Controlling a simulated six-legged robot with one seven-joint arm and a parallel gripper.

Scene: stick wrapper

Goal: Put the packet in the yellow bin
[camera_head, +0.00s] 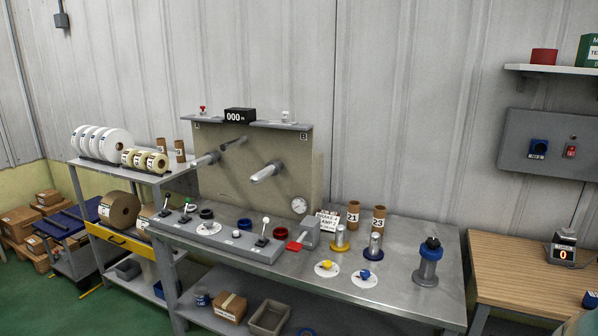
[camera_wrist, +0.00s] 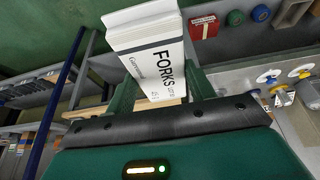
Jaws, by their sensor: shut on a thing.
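My gripper (camera_wrist: 160,88) is shut on a white packet (camera_wrist: 148,58) in the wrist view. The packet has black lettering that reads "FORKS" and stands out beyond the fingers. My gripper and the packet do not show clearly in the head view. No clear yellow bin shows in either view.
A steel bench (camera_head: 400,262) holds a lever panel, spools and small knobs. A wooden table (camera_head: 510,262) with a small display unit (camera_head: 563,248) stands at the right. A shelf unit with rolls is at the left. Boxes (camera_head: 20,222) are stacked at far left.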

